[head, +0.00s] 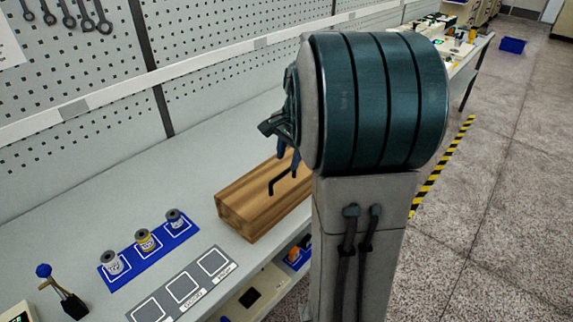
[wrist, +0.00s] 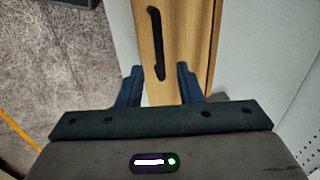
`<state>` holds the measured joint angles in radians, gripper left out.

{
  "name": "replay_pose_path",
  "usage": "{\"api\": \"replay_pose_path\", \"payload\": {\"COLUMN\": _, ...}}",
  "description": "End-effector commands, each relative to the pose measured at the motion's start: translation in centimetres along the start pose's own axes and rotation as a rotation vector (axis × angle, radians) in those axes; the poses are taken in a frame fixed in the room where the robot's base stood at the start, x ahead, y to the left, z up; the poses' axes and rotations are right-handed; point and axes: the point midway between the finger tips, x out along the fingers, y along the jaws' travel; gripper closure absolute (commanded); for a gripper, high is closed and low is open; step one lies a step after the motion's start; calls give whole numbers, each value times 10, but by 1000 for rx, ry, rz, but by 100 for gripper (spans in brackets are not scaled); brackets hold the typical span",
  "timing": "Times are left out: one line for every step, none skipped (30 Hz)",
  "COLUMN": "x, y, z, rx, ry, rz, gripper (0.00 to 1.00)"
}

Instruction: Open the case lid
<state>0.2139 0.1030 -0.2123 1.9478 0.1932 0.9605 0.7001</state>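The wooden case (head: 240,212) sits on the grey bench in the head view, partly hidden behind my arm. Its lid looks closed. A black bent handle (head: 277,182) stands out near the case's front side. In the wrist view the wooden case (wrist: 178,20) runs up the picture and the black handle (wrist: 156,42) lies ahead of my fingers. My gripper (wrist: 160,72) is open, with the two blue fingers apart and the handle's near end around the gap between them. I cannot tell whether they touch it. In the head view my gripper (head: 288,160) is above the case.
A blue mat (head: 125,275) with several small spools lies left of the case. A grey panel (head: 183,288) with outlined squares is in front of it. A blue-knobbed lever (head: 62,290) stands at the far left. A pegboard (head: 210,50) rises behind the bench.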

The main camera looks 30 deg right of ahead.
Motion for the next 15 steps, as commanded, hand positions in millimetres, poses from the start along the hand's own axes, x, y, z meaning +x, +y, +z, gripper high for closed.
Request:
{"api": "replay_pose_path", "payload": {"x": 9, "y": 0, "z": 1, "rx": 1, "ry": -2, "rz": 2, "gripper": 67}}
{"api": "replay_pose_path", "payload": {"x": 14, "y": 1, "z": 1, "rx": 1, "ry": -2, "rz": 3, "gripper": 67}}
{"api": "replay_pose_path", "payload": {"x": 20, "y": 0, "z": 1, "rx": 0, "ry": -3, "rz": 3, "gripper": 67}}
{"api": "replay_pose_path", "payload": {"x": 24, "y": 0, "z": 0, "rx": 0, "ry": -2, "rz": 1, "gripper": 67}}
{"api": "replay_pose_path", "payload": {"x": 27, "y": 0, "z": 0, "rx": -1, "ry": -2, "rz": 1, "gripper": 67}}
{"api": "replay_pose_path", "payload": {"x": 30, "y": 0, "z": 0, "rx": -2, "ry": -1, "rz": 1, "gripper": 67}}
{"api": "replay_pose_path", "payload": {"x": 33, "y": 0, "z": 0, "rx": -2, "ry": -1, "rz": 1, "gripper": 67}}
{"api": "replay_pose_path", "payload": {"x": 35, "y": 0, "z": 0, "rx": -2, "ry": -1, "rz": 1, "gripper": 67}}
{"api": "replay_pose_path", "payload": {"x": 37, "y": 0, "z": 1, "rx": -2, "ry": -1, "rz": 1, "gripper": 67}}
{"api": "replay_pose_path", "payload": {"x": 38, "y": 0, "z": 1, "rx": -2, "ry": -1, "rz": 1, "gripper": 67}}
{"api": "replay_pose_path", "payload": {"x": 39, "y": 0, "z": 1, "rx": -2, "ry": -1, "rz": 1, "gripper": 67}}
{"api": "replay_pose_path", "payload": {"x": 39, "y": 0, "z": 1, "rx": -2, "ry": 0, "rz": 0, "gripper": 67}}
{"api": "replay_pose_path", "payload": {"x": 39, "y": 0, "z": 1, "rx": -2, "ry": 0, "rz": 0, "gripper": 67}}
{"api": "replay_pose_path", "payload": {"x": 39, "y": 0, "z": 1, "rx": -2, "ry": 0, "rz": 0, "gripper": 67}}
{"api": "replay_pose_path", "payload": {"x": 39, "y": 0, "z": 1, "rx": -2, "ry": 0, "rz": -1, "gripper": 67}}
